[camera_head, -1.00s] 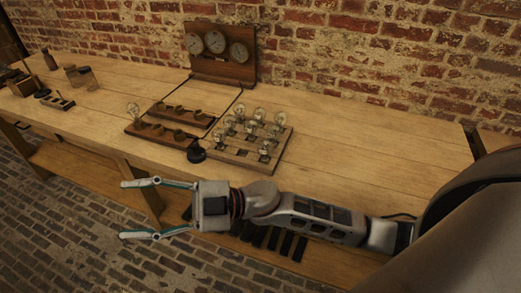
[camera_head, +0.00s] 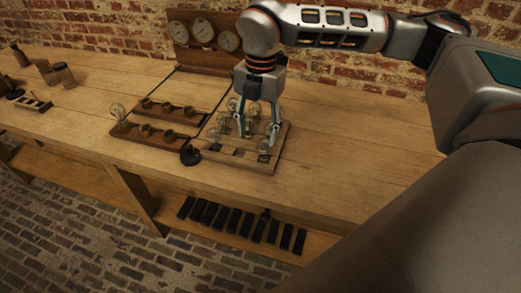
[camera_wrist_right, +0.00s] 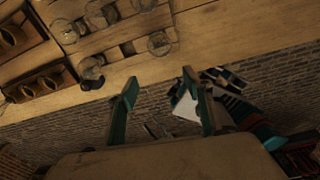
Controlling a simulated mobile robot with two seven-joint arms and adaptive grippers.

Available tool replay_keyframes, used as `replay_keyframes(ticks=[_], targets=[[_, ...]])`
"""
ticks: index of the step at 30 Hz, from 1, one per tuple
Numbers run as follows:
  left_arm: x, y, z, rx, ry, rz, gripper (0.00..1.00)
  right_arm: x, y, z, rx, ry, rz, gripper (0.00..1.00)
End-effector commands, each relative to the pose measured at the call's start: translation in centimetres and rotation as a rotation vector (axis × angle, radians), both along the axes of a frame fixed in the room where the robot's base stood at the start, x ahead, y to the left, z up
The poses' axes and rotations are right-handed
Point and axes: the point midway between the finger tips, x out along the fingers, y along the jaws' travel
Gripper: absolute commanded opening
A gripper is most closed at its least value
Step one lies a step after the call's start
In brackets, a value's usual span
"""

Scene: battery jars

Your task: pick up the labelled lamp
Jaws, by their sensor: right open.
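Several clear glass lamps (camera_head: 264,157) stand in a wooden tray (camera_head: 212,158) on the bench. I cannot make out a label on any of them. My right gripper (camera_head: 258,138) reaches down over the tray from above, its fingers apart among the lamps in the head view. The fingers hide some of the lamps. In the right wrist view the gripper (camera_wrist_right: 160,76) is open with no lamp between its fingers, and the tray with several lamps (camera_wrist_right: 160,43) lies at the top. My left gripper is not in view.
Wooden racks with round cups (camera_head: 168,134) stand left of the tray, with a lone lamp (camera_head: 118,112) at one end. A dark round object (camera_head: 190,156) sits by the tray's corner. A gauge board (camera_head: 203,45) stands behind. The bench right of the tray is clear.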

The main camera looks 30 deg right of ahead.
Motion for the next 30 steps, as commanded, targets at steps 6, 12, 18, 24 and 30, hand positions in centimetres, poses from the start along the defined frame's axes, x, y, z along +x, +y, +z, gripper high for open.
replay_keyframes(ticks=[6, 12, 18, 24, 30], targets=[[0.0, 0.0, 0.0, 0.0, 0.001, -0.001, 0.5, 0.7, -3.0, 1.0, -0.081, -0.027, -0.098, 0.51], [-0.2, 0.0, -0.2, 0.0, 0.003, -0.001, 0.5, 0.8, -3.1, -1.1, -0.082, -0.028, -0.098, 0.51], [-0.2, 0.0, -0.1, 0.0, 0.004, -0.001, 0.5, 1.0, -3.2, -3.5, -0.082, -0.026, -0.098, 0.51], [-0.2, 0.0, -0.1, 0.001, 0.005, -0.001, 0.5, 1.1, -3.2, -5.9, -0.08, -0.027, -0.097, 0.51], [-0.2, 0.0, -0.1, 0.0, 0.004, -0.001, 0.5, 1.1, -3.1, -6.3, -0.079, -0.028, -0.097, 0.51]])
